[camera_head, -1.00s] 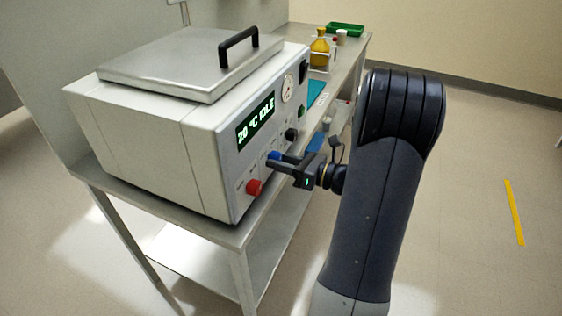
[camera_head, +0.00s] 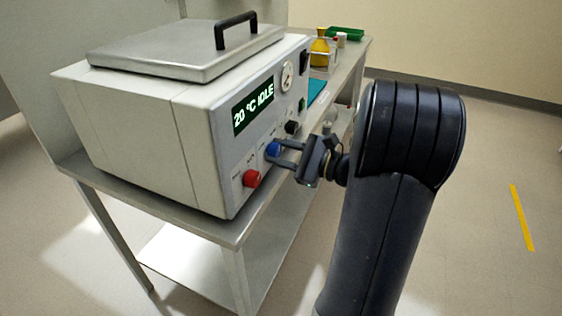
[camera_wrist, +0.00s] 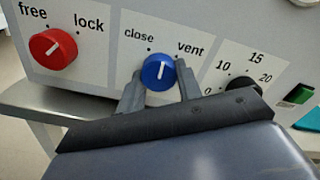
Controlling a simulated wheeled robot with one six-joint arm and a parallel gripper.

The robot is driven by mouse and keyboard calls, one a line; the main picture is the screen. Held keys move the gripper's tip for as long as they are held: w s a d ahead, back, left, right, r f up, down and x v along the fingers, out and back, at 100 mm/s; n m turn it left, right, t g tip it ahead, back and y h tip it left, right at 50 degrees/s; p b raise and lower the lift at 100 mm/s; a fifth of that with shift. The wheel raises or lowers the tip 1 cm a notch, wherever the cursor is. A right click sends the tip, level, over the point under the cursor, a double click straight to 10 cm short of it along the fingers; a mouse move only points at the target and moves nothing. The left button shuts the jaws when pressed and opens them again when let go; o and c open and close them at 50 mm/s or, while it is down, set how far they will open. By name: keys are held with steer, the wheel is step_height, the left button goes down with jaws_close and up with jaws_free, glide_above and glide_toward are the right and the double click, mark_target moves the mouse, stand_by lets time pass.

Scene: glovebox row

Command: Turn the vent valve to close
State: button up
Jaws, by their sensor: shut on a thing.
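The vent valve is a blue knob (camera_wrist: 159,70) on the instrument's front panel, between the labels "close" on the left and "vent" on the right. Its white pointer line stands nearly upright in the wrist view, between the two label dots. The blue knob also shows in the head view (camera_head: 272,149). My gripper (camera_wrist: 160,80) has one finger on each side of the knob and is shut on it. In the head view my gripper (camera_head: 282,155) reaches the panel from the right.
A red free/lock knob (camera_wrist: 53,48) sits to the left of the blue knob. A black numbered dial (camera_wrist: 242,84) and a green switch (camera_wrist: 300,94) lie to its right. The instrument (camera_head: 130,115) stands on a metal bench (camera_head: 205,225). Bottles and a green tray (camera_head: 345,33) stand farther back.

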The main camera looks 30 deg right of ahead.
steer(key=n+b, duration=0.5)
steer(key=shift+f, duration=0.25)
steer(key=n+b, duration=0.3)
steer(key=shift+r+b, duration=0.25)
steer(key=shift+b, duration=0.05)
steer(key=shift+n, duration=0.4)
steer(key=o, duration=1)
steer(key=shift+r, duration=0.1)
steer(key=shift+c, duration=0.2)
steer(key=p+v, duration=0.2)
steer(key=v, duration=0.9)
steer(key=shift+w, duration=0.15)
